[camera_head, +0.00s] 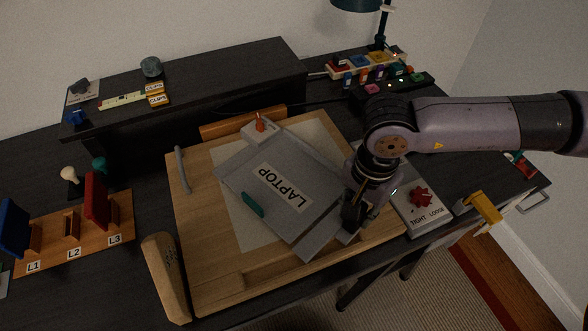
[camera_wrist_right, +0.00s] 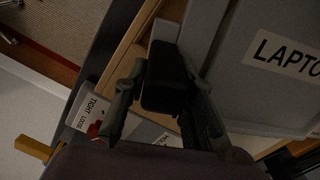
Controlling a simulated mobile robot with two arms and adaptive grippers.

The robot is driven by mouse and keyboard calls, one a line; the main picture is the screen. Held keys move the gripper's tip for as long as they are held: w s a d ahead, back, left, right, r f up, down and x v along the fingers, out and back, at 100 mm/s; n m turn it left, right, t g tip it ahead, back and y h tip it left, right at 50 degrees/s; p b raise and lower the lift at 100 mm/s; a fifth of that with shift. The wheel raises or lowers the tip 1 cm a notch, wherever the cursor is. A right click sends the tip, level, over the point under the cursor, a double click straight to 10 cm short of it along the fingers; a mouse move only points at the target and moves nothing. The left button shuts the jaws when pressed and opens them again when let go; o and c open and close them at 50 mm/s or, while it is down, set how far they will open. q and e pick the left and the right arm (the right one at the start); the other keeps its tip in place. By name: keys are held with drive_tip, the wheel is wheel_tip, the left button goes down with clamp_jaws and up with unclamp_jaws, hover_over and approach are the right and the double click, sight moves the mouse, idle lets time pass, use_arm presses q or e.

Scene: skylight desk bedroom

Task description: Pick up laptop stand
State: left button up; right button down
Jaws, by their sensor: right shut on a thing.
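The laptop stand (camera_head: 255,172) is a flat grey plate with a white LAPTOP label, turned at an angle over the wooden desk board (camera_head: 210,278). It also shows in the right wrist view (camera_wrist_right: 258,88). My right gripper (camera_head: 354,212) is at its right front edge. In the right wrist view my gripper (camera_wrist_right: 165,88) is shut, with a dark block between its fingers. The fingers hide the exact contact, and I cannot tell whether the stand is clear of the board. My left gripper is not in view.
A teal piece (camera_head: 252,204) lies on the plate. A TIGHT/LOOSE panel with a red knob (camera_head: 421,197) is close on the right. A white block with an orange knob (camera_head: 262,127) stands behind. A wooden rest (camera_head: 166,275) and slotted rack (camera_head: 70,240) are left.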

drive_tip(key=shift+r, duration=0.2)
drive_tip(key=shift+w+a+r, duration=0.1)
drive_tip(key=shift+r, duration=0.5)
wheel_tip(320, 180, up, 19)
drive_tip(key=b, duration=0.4)
drive_tip(key=shift+f, duration=0.2)
